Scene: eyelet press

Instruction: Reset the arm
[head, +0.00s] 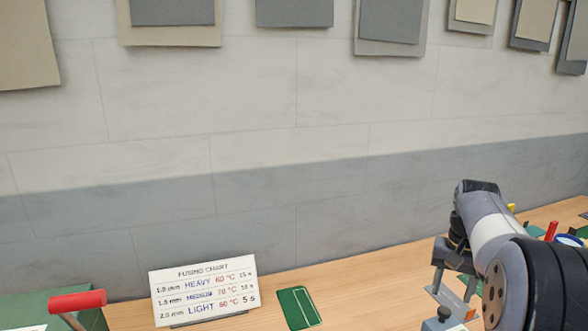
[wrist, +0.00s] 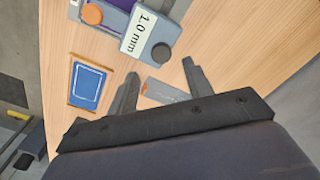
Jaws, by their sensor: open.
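My gripper (head: 452,285) is at the right of the head view, pointing down above the wooden table. In the wrist view its two dark fingers (wrist: 160,72) stand apart with nothing held between them. A flat grey piece with an orange mark (wrist: 165,90) shows between the fingers, on the table beyond them. My arm comes in from the lower right of the head view and hides part of the table.
A fusing chart (head: 205,290) stands against the wall. Nearby are a green pad (head: 299,308) and a red handle (head: 77,300). The wrist view shows a grey block marked 1.0 mm (wrist: 150,35) and a blue card (wrist: 88,85). Bare wood lies between chart and pad.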

